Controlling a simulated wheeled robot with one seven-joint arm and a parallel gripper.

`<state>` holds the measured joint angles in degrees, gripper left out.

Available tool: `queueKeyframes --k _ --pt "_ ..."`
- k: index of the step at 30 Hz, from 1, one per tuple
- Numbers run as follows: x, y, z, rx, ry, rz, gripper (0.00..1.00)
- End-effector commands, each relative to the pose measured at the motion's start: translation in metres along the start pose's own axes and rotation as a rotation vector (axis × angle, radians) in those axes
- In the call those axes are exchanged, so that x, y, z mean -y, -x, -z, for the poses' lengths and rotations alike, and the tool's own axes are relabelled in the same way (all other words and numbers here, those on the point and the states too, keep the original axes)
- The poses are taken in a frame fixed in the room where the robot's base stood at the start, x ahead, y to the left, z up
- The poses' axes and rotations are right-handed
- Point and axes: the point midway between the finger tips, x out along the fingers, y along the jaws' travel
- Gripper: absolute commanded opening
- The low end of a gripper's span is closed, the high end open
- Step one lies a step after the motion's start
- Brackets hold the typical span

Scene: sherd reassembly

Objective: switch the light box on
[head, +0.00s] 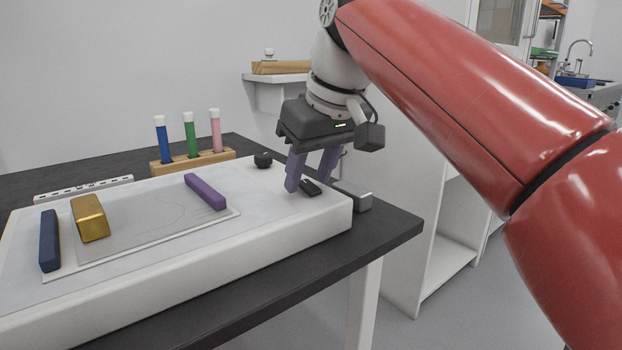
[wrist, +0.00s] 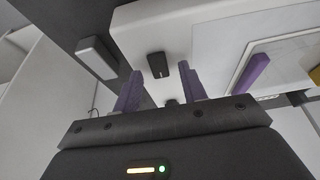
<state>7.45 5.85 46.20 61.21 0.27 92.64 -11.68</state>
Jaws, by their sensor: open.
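The white light box (head: 250,241) lies on the dark table, and its top looks pale grey-white; I cannot tell if it is lit. A small black rocker switch (head: 311,187) sits on its top near the right end. The switch also shows in the wrist view (wrist: 158,66), between the fingers in the picture and beyond their tips. My gripper (head: 309,183) is open, with its purple fingers pointing down close to the switch. Nothing is between the fingers (wrist: 164,76). I cannot tell whether a fingertip touches the box.
A black knob (head: 263,160) stands behind the switch. A grey block (head: 354,197) lies just off the box's right end. A clear sheet (head: 140,236) carries a purple bar (head: 206,192) and gold block (head: 89,218); a navy bar (head: 49,241) lies left. A tube rack (head: 194,161) stands behind.

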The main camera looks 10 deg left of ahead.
Motion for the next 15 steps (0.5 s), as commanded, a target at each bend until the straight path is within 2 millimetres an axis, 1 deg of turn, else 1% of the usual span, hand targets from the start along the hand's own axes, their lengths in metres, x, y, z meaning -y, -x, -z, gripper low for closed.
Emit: queueKeyframes --k 8,11,15 --pt "0.0000 -0.0020 0.0002 0.000 0.000 0.000 0.42" --pt "0.0000 -0.0020 0.0002 0.000 -0.001 0.000 0.30" --pt "-0.0001 -0.0020 0.0002 0.000 -0.001 0.000 0.12"
